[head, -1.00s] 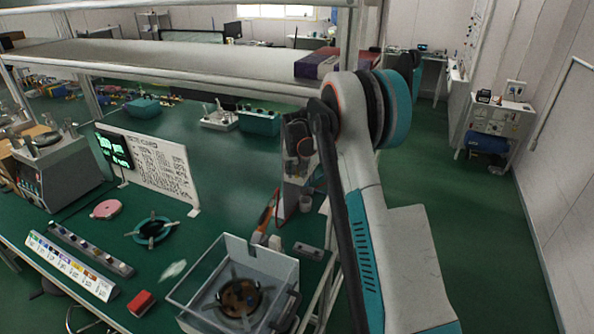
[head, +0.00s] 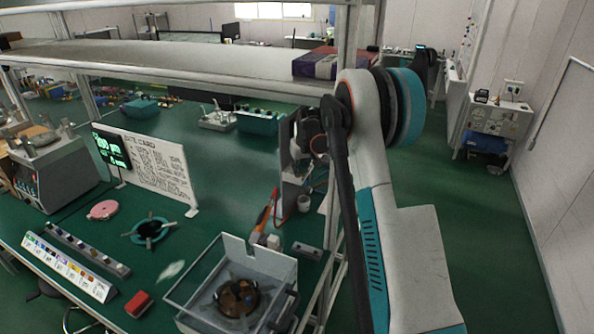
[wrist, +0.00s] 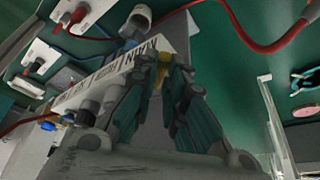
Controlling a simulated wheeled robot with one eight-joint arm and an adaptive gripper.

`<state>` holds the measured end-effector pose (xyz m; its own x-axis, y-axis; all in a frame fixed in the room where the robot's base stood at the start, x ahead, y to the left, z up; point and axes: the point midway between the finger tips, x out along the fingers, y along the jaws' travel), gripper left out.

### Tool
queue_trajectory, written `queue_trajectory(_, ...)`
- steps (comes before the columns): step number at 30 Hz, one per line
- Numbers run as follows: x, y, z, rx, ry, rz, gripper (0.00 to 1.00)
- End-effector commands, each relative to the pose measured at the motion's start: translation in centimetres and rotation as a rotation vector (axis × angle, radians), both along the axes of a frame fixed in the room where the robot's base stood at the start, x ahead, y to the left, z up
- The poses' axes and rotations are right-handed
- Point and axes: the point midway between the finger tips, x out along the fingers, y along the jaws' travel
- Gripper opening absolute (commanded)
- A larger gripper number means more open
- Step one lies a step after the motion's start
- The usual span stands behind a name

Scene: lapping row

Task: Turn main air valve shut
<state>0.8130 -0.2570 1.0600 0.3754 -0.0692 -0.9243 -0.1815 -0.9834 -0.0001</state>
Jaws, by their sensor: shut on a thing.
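In the wrist view, my gripper (wrist: 165,62) has its teal fingers closed around a small yellow part (wrist: 162,76), which looks like the main air valve's handle. Most of that part is hidden between the fingers, so its angle cannot be told. It sits at the end of a white labelled manifold strip (wrist: 108,77), whose lettering near the fingers appears to read MAIN. A grey rounded fitting (wrist: 137,20) stands just beyond the fingertips. In the head view, my arm and the shelf post hide the fingers and the valve.
A red hose (wrist: 262,45) curves over the green surface. In the head view, a clear-walled box (head: 240,270) stands on the green bench, and a shelf (head: 150,62) spans above it.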

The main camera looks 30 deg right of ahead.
Motion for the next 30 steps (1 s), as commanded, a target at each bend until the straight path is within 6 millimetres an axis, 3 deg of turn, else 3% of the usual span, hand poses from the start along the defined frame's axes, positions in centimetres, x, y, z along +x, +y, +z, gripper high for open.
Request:
queue_trajectory(14,-0.06,-0.29,-0.01,0.000,-0.001,0.061,0.00)
queue_trajectory(15,-0.06,-0.29,-0.01,0.000,-0.001,0.061,0.20)
queue_trajectory(17,-0.06,-0.29,-0.01,0.000,-0.001,0.061,0.32)
queue_trajectory(30,0.00,-0.08,0.02,0.000,0.000,0.038,0.32)
